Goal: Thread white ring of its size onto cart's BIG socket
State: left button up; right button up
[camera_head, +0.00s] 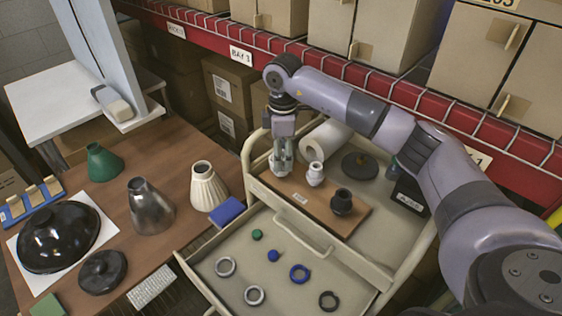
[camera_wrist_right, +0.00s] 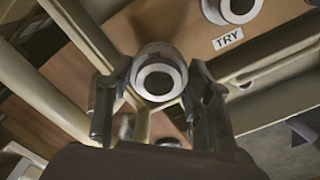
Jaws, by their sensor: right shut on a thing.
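My right gripper (camera_head: 281,160) reaches down over the left end of the cart's wooden board. It is shut on a white round piece (camera_wrist_right: 158,78) with a dark opening, seen between the fingers in the right wrist view. I cannot tell whether this is a loose ring, a socket, or a ring around one. On the board stand a white socket (camera_head: 315,174) and a black socket (camera_head: 342,201), apart from the gripper. My left gripper is out of view.
A white roll (camera_head: 328,138) and a dark disc (camera_head: 360,166) lie behind the board (camera_head: 300,199). Lamp shades stand on the table at left.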

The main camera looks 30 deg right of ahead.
jog(key=m, duration=0.1)
jog(key=m+p, duration=0.1)
jog(key=m, duration=0.2)
jog(key=shift+s+a+f+p, duration=0.15)
jog(key=shift+s+f+p, duration=0.1)
jog(key=shift+f+p, duration=0.05)
jog(key=shift+f+m+p, duration=0.15)
jog(key=shift+m+p, duration=0.15)
jog(key=shift+m, duration=0.3)
jog(key=shift+a+r+p, duration=0.1)
jog(key=shift+r+p, duration=0.15)
jog(key=shift+p, duration=1.5)
jog(key=shift+f+m+p, duration=0.1)
jog(key=shift+m+p, duration=0.8)
jog(key=shift+p, duration=2.65)
jog(key=shift+a+f, duration=0.15)
jog(key=shift+m, duration=0.5)
